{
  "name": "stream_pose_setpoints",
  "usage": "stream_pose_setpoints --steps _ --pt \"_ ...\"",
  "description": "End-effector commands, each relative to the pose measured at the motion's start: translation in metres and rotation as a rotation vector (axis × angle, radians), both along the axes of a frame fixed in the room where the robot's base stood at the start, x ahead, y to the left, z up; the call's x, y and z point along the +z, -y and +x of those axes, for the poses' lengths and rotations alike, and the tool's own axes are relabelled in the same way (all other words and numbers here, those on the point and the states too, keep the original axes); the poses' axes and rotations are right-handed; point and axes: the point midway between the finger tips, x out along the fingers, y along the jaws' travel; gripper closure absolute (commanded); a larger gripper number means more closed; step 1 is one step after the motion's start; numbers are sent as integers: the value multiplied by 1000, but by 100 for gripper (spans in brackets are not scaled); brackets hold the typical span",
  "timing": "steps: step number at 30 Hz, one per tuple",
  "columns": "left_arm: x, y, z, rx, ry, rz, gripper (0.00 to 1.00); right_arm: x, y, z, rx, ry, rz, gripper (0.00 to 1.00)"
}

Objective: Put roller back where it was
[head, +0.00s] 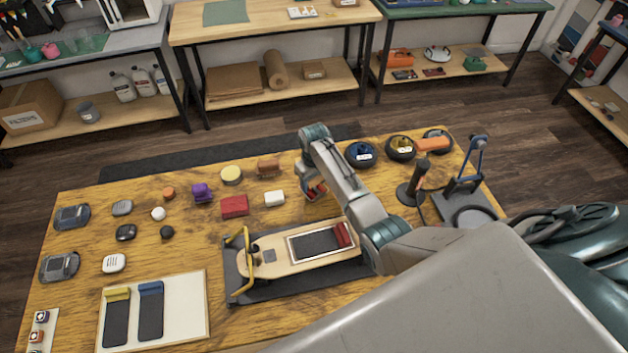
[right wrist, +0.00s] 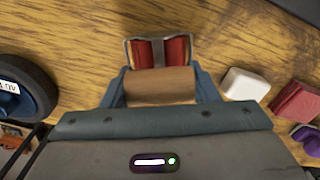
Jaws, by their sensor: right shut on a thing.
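My right gripper (head: 313,189) is over the back middle of the wooden table, partly hidden by its own wrist. In the right wrist view the right gripper (right wrist: 160,88) is shut on the roller, gripping its wooden part (right wrist: 160,86). The roller's red part (right wrist: 177,50) sits in a metal frame beyond the fingertips. In the head view only a little red of the roller (head: 316,191) shows below the fingers. The table surface lies close behind it; I cannot tell whether the roller touches it. My left gripper is not in view.
A white block (head: 274,198) and a red block (head: 235,206) lie left of the gripper. A blue spool (head: 360,154) is to its right. A skateboard deck (head: 272,262) lies in front on a dark mat (head: 275,291). Bare table (head: 190,250) shows at left.

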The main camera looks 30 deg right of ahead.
Motion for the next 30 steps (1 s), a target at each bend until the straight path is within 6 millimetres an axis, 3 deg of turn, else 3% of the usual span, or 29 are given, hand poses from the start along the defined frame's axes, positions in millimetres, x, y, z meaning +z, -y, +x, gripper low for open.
stream_pose_setpoints --steps 15,16,19,30 --pt "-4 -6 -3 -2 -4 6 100 -15 0 -2 0 -4 0 64" --pt "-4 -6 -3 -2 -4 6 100 -15 0 -3 0 -6 1 42" --pt "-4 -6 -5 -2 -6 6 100 -16 0 -3 -1 -8 1 24" --pt "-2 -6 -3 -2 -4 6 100 -10 0 -1 -1 -2 1 24"
